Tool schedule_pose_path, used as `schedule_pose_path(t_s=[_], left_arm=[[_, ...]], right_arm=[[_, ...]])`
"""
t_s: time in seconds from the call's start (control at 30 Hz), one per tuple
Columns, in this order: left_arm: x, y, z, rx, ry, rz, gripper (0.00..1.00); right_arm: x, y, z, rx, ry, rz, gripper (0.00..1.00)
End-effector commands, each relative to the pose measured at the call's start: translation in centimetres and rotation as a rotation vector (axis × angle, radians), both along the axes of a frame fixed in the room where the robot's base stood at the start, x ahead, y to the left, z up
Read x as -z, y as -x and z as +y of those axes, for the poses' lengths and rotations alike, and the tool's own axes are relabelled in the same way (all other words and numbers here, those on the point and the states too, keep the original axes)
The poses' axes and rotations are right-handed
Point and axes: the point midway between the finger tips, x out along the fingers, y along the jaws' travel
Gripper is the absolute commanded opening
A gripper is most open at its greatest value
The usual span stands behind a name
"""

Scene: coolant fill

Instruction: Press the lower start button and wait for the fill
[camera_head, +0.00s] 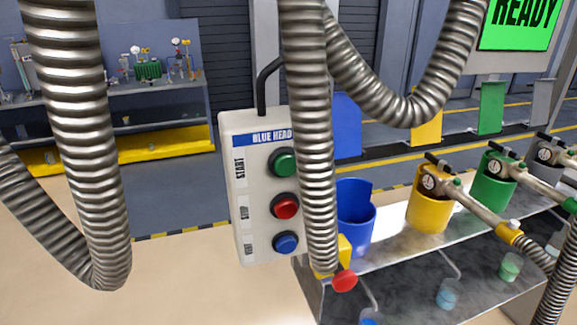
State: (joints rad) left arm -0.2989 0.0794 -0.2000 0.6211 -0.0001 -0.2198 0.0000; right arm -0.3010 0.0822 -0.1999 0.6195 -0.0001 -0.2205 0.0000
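A white control box (247,190) headed "BLUE HEAD" hangs in the middle of the head view. Its round buttons are in one column: green (283,162) at the top with "START" beside it, red (286,206) in the middle, and blue (286,243) at the bottom. The small labels beside red and blue are hard to read. A ribbed metal hose (314,130) hangs in front and covers the box's right edge. A green screen (519,25) at the upper right reads "READY". Neither of my grippers is in view.
Blue (356,215), yellow (427,211) and green (490,186) holders stand on a metal bench (390,250), with fill nozzles at the yellow and green ones. Small cups (447,294) stand below. Another hose (75,150) hangs at left. The floor left of the box is clear.

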Motion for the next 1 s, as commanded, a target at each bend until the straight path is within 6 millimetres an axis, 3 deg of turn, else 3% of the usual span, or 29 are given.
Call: schedule_pose_path(t_s=[0.03,0.17,0.2,1.0], left_arm=[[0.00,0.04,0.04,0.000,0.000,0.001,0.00],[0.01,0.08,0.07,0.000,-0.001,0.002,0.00],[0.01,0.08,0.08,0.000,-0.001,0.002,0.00],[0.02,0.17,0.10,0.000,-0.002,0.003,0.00]], right_arm=[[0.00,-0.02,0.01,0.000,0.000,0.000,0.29],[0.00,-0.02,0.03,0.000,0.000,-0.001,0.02],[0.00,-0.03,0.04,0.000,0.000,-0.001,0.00],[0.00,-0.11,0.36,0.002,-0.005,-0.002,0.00]])
